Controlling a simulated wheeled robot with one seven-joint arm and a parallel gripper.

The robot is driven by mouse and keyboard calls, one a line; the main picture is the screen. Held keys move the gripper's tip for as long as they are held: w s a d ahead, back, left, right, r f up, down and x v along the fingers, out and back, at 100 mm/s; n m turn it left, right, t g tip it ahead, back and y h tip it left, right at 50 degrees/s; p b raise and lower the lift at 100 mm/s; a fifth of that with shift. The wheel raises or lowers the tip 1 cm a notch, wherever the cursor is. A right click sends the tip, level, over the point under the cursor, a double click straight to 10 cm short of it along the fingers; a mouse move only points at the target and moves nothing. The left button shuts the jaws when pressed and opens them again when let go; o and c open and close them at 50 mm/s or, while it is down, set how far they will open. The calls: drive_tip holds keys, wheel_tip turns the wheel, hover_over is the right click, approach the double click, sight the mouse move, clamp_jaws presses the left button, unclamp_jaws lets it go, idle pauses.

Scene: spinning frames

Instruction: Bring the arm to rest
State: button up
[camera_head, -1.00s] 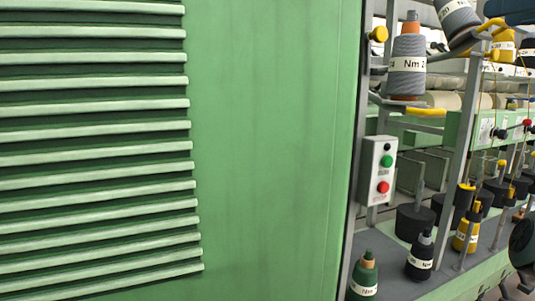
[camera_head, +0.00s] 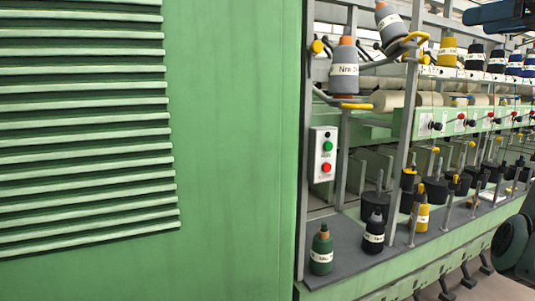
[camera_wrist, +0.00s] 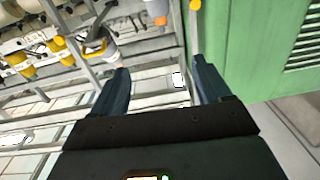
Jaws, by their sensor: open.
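My gripper (camera_wrist: 162,84) shows in the wrist view with its two dark fingers apart and nothing between them. Behind the fingers are rails of the spinning frame and, to the right, the green end cabinet. In the head view, a dark blue part of my arm (camera_head: 495,12) shows at the top right corner, and a dark rounded part (camera_head: 512,240) shows at the right edge.
A green cabinet (camera_head: 235,140) with louvres fills the left. Beside it stand a button box (camera_head: 323,155), a grey bobbin on the upper holder (camera_head: 344,68), and green (camera_head: 321,250) and black (camera_head: 374,232) bobbins on the lower shelf. Floor shows at the lower right.

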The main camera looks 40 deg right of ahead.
drive_tip(key=w+a+f+m, duration=0.2)
drive_tip(key=w+f, duration=0.4)
drive_tip(key=f, duration=0.5)
drive_tip(key=w+a+f+m, duration=0.1)
drive_tip(key=w+f+m, duration=0.1)
drive_tip(key=w+f, duration=0.6)
drive_tip(key=a+f+m+g, duration=0.1)
drive_tip(key=a+f, duration=0.3)
drive_tip(key=f, duration=0.3)
drive_tip(key=s+a+f+h, duration=0.1)
drive_tip(key=a+f, duration=0.2)
drive_tip(key=f, duration=0.4)
drive_tip(key=a+f+m+g, duration=0.1)
drive_tip(key=a+f, duration=0.3)
drive_tip(key=f, duration=0.3)
drive_tip(key=s+a+f+n, duration=0.3)
drive_tip(key=s+a+f, duration=1)
drive_tip(key=a, duration=0.2)
drive_tip(key=s+a+n+y, duration=0.2)
drive_tip(key=s+a, duration=0.2)
drive_tip(key=s, duration=0.4)
drive_tip(key=s+a+r+n+y, duration=0.1)
drive_tip(key=s+a+n+y, duration=0.1)
drive_tip(key=s+a, duration=0.3)
drive_tip(key=s+n, duration=0.1)
drive_tip(key=s, duration=0.2)
drive_tip(key=shift+s+a+r+g, duration=0.25)
drive_tip(key=shift+s+a+g, duration=0.05)
drive_tip(key=shift+s+g, duration=0.1)
